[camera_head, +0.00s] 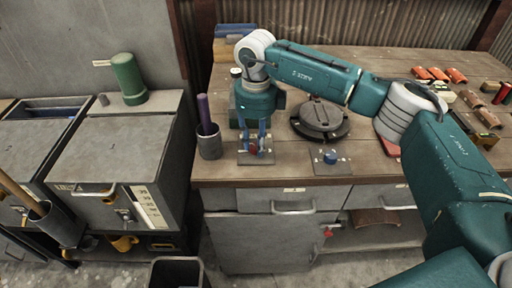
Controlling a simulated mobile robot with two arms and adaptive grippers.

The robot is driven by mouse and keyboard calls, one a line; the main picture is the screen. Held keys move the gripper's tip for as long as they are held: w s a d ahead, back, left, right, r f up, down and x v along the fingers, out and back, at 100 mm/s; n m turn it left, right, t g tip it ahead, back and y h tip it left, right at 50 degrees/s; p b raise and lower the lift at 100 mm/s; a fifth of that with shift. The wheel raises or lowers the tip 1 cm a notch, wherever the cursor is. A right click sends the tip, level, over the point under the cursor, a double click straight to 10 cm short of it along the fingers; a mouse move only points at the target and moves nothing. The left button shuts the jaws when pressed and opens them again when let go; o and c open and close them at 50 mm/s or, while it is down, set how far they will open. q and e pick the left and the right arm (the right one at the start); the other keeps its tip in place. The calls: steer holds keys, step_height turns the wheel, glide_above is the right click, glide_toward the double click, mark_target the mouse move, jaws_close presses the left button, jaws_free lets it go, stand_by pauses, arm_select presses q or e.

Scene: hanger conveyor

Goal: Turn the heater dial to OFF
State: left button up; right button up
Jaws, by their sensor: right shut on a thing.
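My right gripper (253,147) reaches down from above at the front edge of the wooden bench. Its two blue fingers are shut on a red dial (253,150), one on each side. The dial sits on a small grey plate (255,159) whose markings are too small to read, and the fingers partly hide it. A blue dial (330,157) sits on a second marked plate (333,168) to the right, with nothing touching it. I cannot tell from labels which dial is the heater's. My left gripper is not in view.
A dark round hotplate-like disc (320,118) stands behind the blue dial. A grey cup (209,146) with a purple stick stands close left of my right gripper. Several orange-brown blocks (455,75) lie at the right. A green cylinder (128,78) stands on the left cabinet.

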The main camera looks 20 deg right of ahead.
steer(key=n+b, duration=0.1)
steer(key=n, duration=0.2)
steer(key=shift+w+n+b, duration=0.1)
steer(key=shift+n+b, duration=0.2)
steer(key=shift+b, duration=0.05)
steer(key=shift+n+b, duration=0.65)
steer(key=shift+n, duration=1.25)
steer(key=shift+r, duration=0.1)
steer(key=o, duration=1.2)
step_height(320, 180, up, 12)
steer(key=shift+f, duration=0.1)
